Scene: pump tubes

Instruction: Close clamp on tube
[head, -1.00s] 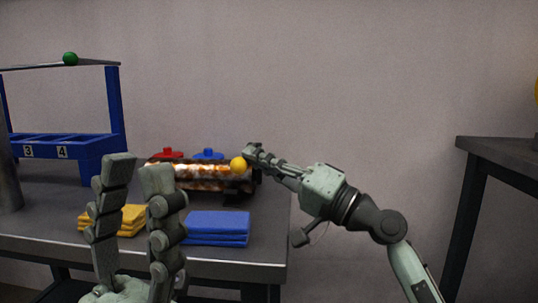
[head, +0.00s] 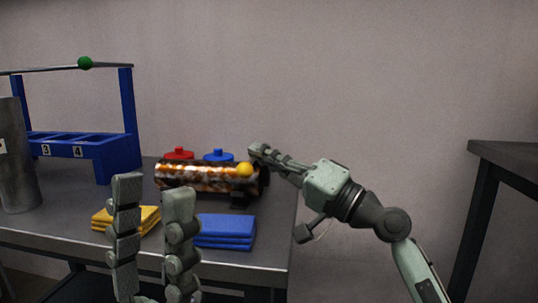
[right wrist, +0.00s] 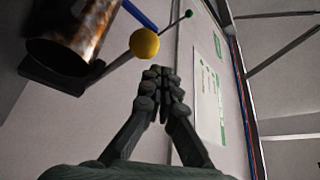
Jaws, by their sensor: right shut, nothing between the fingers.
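The rusty, mottled tube (head: 190,178) lies on its side on the grey table. The clamp's yellow ball (head: 244,170) is at the tube's right end; in the right wrist view the ball (right wrist: 145,44) sits on a thin grey lever (right wrist: 105,75) beside the tube's open end (right wrist: 68,52). My right gripper (head: 258,151) is shut and empty, just above and right of the ball. In its wrist view the fingertips (right wrist: 158,73) are together, below the ball, with a small apparent gap. My left gripper (head: 153,187) is open and empty in the foreground. The clamp's jaw is hard to make out.
Red (head: 179,153) and blue (head: 218,155) knobs stand behind the tube. Yellow (head: 145,219) and blue (head: 225,231) cloth stacks lie in front. A blue rack (head: 105,155) and grey cylinder (head: 17,160) stand left. Right of the table is open; another table (head: 510,152) stands far right.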

